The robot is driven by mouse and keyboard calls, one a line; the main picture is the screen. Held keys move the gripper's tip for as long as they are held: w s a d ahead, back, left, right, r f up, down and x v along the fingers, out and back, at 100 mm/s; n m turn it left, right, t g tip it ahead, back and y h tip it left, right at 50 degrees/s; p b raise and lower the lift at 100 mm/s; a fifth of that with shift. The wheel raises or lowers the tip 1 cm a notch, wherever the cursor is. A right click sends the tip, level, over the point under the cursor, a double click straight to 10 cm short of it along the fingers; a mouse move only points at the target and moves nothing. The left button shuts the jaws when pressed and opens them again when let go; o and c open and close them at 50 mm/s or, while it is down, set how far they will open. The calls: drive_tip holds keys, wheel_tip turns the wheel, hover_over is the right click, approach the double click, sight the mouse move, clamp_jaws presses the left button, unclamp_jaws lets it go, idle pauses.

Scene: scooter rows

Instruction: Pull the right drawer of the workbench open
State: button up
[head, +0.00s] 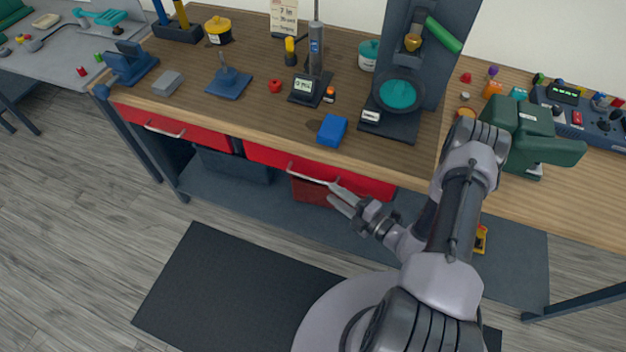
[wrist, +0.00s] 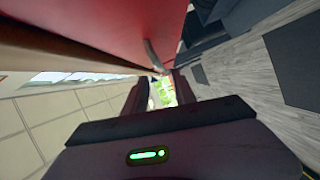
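The right drawer (head: 270,157) has a red front under the wooden top of the workbench (head: 260,125). It looks shut, with no gap visible above its front. Its pale bar handle (head: 306,174) runs along the front. My gripper (head: 335,197) is just in front of the handle's right end, fingers spread. In the wrist view, the red drawer front (wrist: 110,25) fills the upper left and the grey handle (wrist: 152,54) reaches down towards the gap between the fingertips of my open gripper (wrist: 161,76). I cannot tell whether the fingers touch the handle.
The left drawer (head: 170,125) is shut beside it. Below, a dark bin (head: 233,166) and a red bin (head: 310,191) stand on the lower shelf (head: 250,201). A dark mat (head: 215,285) lies on the floor in front. The benchtop holds a blue block (head: 332,130) and several tools.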

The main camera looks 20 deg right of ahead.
sight(313, 178)
drive_tip(key=b+x, duration=0.1)
drive_tip(key=x, duration=0.8)
drive_tip(key=shift+r+b, duration=0.1)
drive_tip(key=shift+b, duration=0.25)
clamp_jaws()
idle(0.8)
